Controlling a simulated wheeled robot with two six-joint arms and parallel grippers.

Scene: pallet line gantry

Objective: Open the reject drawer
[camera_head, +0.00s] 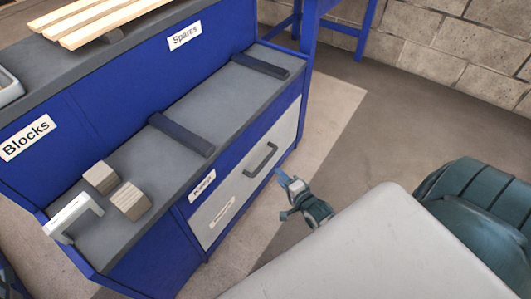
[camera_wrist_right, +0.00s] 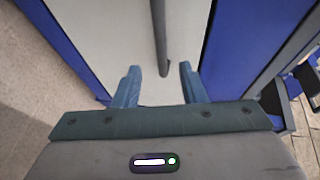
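The drawer (camera_head: 240,185) has a light grey front in the blue cabinet and looks flush with it. A small label on it is too small to read. Its dark grey bar handle (camera_head: 261,159) stands out from the front. My right gripper (camera_head: 282,177) is just in front of the drawer, close to the handle. In the right wrist view the two blue fingers of the right gripper (camera_wrist_right: 160,85) are apart. The near end of the handle (camera_wrist_right: 163,45) shows between the fingertips, with gaps on both sides. My left gripper is not in view.
Two wooden blocks (camera_head: 130,201) and a white bracket-like piece (camera_head: 73,216) sit on the grey ledge (camera_head: 235,95) above the drawer. Dark strips (camera_head: 181,134) cross the ledge. Wooden slats (camera_head: 95,20) lie on the upper top. Open floor (camera_head: 345,125) lies to the right.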

